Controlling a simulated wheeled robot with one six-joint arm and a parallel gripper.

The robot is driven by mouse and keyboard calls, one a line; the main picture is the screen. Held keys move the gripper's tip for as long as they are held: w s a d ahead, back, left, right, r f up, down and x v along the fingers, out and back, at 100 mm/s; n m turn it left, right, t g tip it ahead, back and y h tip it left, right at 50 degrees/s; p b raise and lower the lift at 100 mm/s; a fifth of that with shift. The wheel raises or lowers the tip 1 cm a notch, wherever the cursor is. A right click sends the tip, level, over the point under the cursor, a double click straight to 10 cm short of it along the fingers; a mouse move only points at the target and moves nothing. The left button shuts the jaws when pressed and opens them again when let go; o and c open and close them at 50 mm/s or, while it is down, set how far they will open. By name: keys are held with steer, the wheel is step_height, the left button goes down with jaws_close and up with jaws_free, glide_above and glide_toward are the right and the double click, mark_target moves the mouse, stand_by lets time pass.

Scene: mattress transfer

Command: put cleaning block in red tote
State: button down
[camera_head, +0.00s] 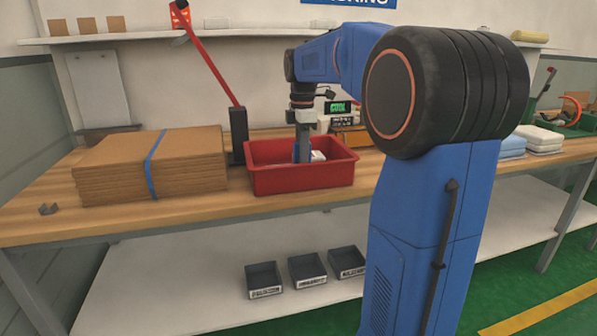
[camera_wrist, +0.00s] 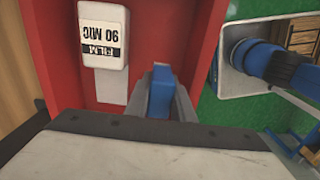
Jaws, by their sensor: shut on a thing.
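The red tote (camera_head: 300,180) stands on the wooden bench, and its red floor and walls also show in the wrist view (camera_wrist: 60,70). My gripper (camera_head: 303,156) points down inside the tote. In the wrist view my gripper (camera_wrist: 165,105) is shut on a blue block (camera_wrist: 161,90), which I take to be the cleaning block. Its lower part is hidden, so I cannot tell whether it touches the tote floor. A white pack labelled film (camera_wrist: 103,38) lies in the tote beside my gripper.
A strapped stack of flat cardboard (camera_head: 150,165) is left of the tote, with a dark post and red arm (camera_head: 238,130) between. A small display (camera_head: 340,107) is behind. Folded pale stacks (camera_head: 540,138) lie right. Dark bins (camera_head: 263,278) sit on the lower shelf.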

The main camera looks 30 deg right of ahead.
steer(key=shift+f, duration=2.2)
steer(key=shift+f, duration=0.1)
steer(key=c, duration=1.5)
jaws_free()
steer(key=shift+c, duration=0.2)
step_height(320, 180, up, 12)
steer(key=shift+r, duration=0.1)
steer(key=s+a+f+m+t, duration=0.1)
steer(key=s+a+f+m, duration=0.3)
steer(key=s+f, duration=0.3)
steer(key=s+a+f+m+t, duration=0.2)
steer(key=s+a+f+m, duration=0.3)
steer(key=s+f, duration=0.3)
steer(key=s+a+f+m+t, duration=0.1)
steer(key=s+a+f+m, duration=0.4)
steer(key=s, duration=0.9)
step_height(320, 180, down, 3)
steer(key=shift+s+a+r+t, duration=0.15)
steer(key=shift+a+t, duration=0.25)
steer(key=shift+a, duration=0.35)
